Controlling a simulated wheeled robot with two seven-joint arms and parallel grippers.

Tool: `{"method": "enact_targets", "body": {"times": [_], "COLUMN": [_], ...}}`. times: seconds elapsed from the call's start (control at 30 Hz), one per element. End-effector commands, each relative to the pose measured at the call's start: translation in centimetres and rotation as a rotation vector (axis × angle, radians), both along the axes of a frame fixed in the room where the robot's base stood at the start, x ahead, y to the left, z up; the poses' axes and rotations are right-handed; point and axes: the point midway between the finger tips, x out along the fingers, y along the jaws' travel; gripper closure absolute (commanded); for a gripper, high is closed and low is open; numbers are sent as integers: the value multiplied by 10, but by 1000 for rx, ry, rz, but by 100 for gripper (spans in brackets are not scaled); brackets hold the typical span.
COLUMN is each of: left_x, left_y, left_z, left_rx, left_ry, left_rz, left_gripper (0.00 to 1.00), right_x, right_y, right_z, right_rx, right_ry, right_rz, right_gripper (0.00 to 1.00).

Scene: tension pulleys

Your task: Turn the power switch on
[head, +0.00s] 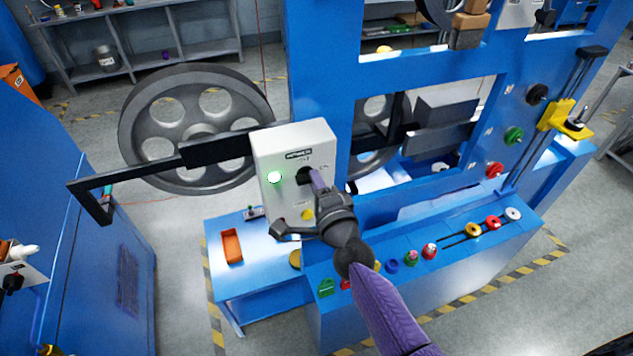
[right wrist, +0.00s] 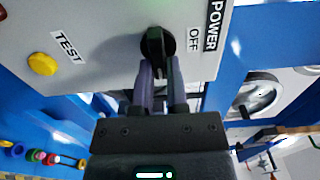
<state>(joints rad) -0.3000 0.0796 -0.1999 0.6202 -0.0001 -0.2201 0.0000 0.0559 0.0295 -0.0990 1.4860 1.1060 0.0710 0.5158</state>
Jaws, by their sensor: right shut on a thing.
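The power switch is a black rotary knob (right wrist: 157,42) on a white control box (head: 290,140). The right wrist view shows a POWER label (right wrist: 214,25) and an OFF label (right wrist: 193,40) to the right of the knob. My right gripper (right wrist: 160,72) is shut on the knob. In the head view the right gripper (head: 318,180) reaches the box face and partly covers the knob. My left gripper is not in view.
A yellow button (right wrist: 42,64) with a TEST label (right wrist: 65,47) sits on the same box. A large grey pulley wheel (head: 195,125) stands behind. Several coloured knobs line the blue bench (head: 450,270). An orange tray (head: 232,246) lies left of it.

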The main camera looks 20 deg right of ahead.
Motion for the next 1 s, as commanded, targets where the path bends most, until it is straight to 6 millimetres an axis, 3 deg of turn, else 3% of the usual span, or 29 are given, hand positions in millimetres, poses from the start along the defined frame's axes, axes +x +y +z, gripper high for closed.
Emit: {"method": "enact_targets", "body": {"times": [0.1, 0.13, 0.3, 0.63, 1.0], "left_x": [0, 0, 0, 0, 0], "left_y": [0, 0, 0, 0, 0], "left_z": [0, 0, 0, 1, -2], "left_rx": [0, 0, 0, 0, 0], "left_ry": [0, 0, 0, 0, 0], "left_rz": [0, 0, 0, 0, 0], "left_gripper": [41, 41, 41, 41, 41], "right_x": [0, 0, 0, -6, -87], "right_y": [0, 0, 0, 0, -3], "right_z": [-1, -1, -1, 0, -3], "right_rx": [2, 2, 1, 0, 1], "right_ry": [3, 3, 2, 1, 4], "right_rz": [1, 1, 0, 0, 0], "right_gripper": [100, 78, 47, 47, 47]}}
